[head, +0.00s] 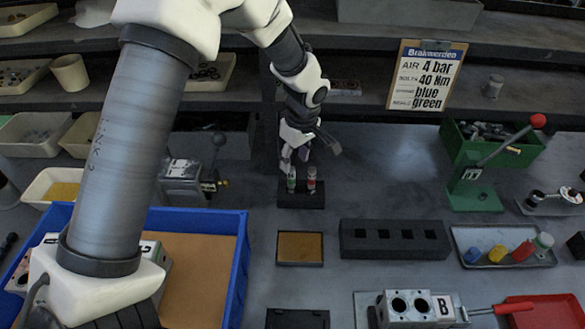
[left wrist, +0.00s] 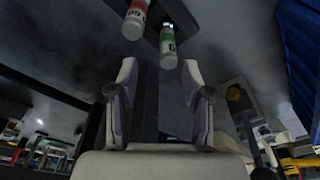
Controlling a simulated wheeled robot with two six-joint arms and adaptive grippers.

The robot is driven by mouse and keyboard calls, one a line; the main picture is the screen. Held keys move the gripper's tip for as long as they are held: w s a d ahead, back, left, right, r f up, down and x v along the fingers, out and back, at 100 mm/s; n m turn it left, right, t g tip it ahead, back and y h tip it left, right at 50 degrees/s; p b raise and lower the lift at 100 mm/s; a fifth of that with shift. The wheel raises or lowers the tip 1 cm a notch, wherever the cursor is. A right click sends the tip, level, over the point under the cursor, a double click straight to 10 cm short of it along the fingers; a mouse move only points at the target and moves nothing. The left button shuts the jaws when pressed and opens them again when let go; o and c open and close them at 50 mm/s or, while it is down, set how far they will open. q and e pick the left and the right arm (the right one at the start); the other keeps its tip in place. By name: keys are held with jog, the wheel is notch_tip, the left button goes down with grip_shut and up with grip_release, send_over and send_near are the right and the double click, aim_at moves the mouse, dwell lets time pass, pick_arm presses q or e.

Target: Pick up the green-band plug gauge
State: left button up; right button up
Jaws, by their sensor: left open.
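The green-band plug gauge (head: 291,180) stands upright in a small black stand (head: 301,199) in the middle of the bench. A red-band plug gauge (head: 312,180) stands to its right in the same stand. My left gripper (head: 305,153) is above and close to the green-band gauge, pointing down at it, open and empty. In the left wrist view, the green-band gauge (left wrist: 168,48) shows just beyond the open fingertips (left wrist: 158,72), and the red-band gauge (left wrist: 136,20) is beside it. Whether a finger touches a gauge cannot be told. My right gripper is not in view.
A blue tray (head: 241,270) lies at the left. A black block with square holes (head: 395,239), a grey tray of coloured pieces (head: 485,262) and a green lever press (head: 474,190) are to the right. A small brown-topped tray (head: 300,248) lies in front of the stand.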

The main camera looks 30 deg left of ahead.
aim_at(290, 178)
pick_arm(q)
jog(key=f, duration=0.2)
jog(key=f+p, duration=0.1)
jog(key=f, duration=0.1)
jog(key=a+f, duration=0.1)
jog(key=f, duration=0.2)
jog(key=shift+s, duration=0.3)
jog(key=shift+s+r, duration=0.1)
jog(key=shift+d, duration=0.1)
grip_shut()
